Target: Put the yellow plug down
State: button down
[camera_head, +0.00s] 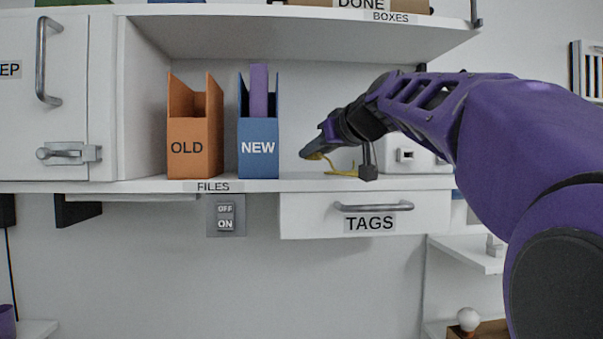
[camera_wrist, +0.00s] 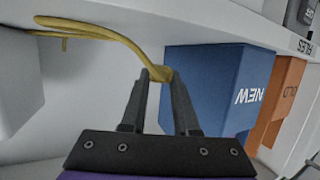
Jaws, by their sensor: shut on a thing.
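My gripper (camera_head: 315,150) is over the right part of the open shelf, to the right of the blue NEW file box. In the wrist view my gripper (camera_wrist: 160,77) is shut on the end of a yellow cord, taken as the yellow plug (camera_wrist: 162,72). The fingers largely hide the plug's shape. The yellow cord (camera_wrist: 95,27) runs from the fingertips to the left in the wrist view, towards a white box. In the head view the yellow cord (camera_head: 340,172) shows just above the shelf surface, partly hidden by my gripper.
The blue NEW file box (camera_head: 258,150) holds a purple file. The orange OLD file box (camera_head: 195,148) stands left of it. A white box (camera_head: 408,157) is behind my arm. The shelf (camera_head: 300,184) has bare room right of NEW. The TAGS drawer (camera_head: 370,224) is below.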

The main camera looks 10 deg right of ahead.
aim_at(315, 178)
jog(key=shift+f, duration=1.6)
jog(key=shift+b, duration=0.3)
jog(key=shift+f, duration=0.15)
jog(key=c, duration=0.7)
grip_release()
jog(key=shift+o, duration=0.2)
